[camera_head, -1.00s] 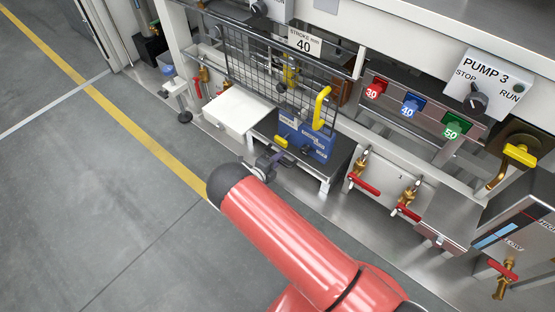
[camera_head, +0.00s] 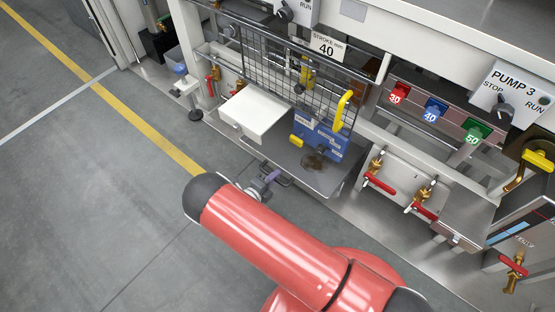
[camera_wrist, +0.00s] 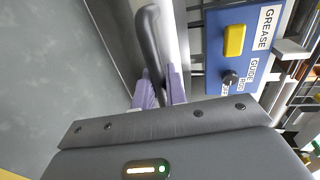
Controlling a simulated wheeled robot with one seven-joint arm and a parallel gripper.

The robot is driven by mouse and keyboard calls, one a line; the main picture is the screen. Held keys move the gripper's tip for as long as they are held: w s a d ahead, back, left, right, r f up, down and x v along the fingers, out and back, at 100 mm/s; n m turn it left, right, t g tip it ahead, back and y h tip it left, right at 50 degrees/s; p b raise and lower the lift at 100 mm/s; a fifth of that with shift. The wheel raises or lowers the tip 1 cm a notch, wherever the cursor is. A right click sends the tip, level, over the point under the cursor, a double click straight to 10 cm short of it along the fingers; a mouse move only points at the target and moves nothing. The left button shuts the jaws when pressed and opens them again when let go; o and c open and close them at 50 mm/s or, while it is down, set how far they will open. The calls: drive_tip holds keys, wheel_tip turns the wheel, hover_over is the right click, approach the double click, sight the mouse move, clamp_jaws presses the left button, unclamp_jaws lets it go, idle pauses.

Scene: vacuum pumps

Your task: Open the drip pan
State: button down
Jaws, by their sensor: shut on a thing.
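The drip pan (camera_head: 283,157) is a grey tray low under the machine, slid partly out, with a dark brown puddle (camera_head: 318,161) on it. Its dark bar handle (camera_wrist: 149,38) stands out from the front in the wrist view. My gripper (camera_head: 271,178) is at the pan's front edge. In the wrist view its purple fingers (camera_wrist: 159,90) are shut around the lower part of the handle. In the head view my arm and wrist partly cover the grip.
A blue grease box (camera_head: 320,138) with a yellow button stands behind the pan. A white drawer-like box (camera_head: 255,114) is to its left and red-handled valves (camera_head: 378,182) to its right. A mesh guard (camera_head: 290,75) hangs above. Open floor (camera_head: 90,200) lies at left.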

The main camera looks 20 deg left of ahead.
drive_tip(key=f+b+v, duration=0.2)
drive_tip(key=f+v, duration=0.1)
drive_tip(key=v, duration=1.1)
drive_tip(key=shift+s+a, duration=0.15)
drive_tip(key=shift+s, duration=0.25)
drive_tip(key=c, duration=1.5)
unclamp_jaws()
drive_tip(key=shift+c, duration=0.2)
drive_tip(key=v, duration=0.7)
drive_tip(key=shift+s, duration=0.3)
drive_tip(key=shift+a+r, duration=0.1)
drive_tip(key=shift+a, duration=0.05)
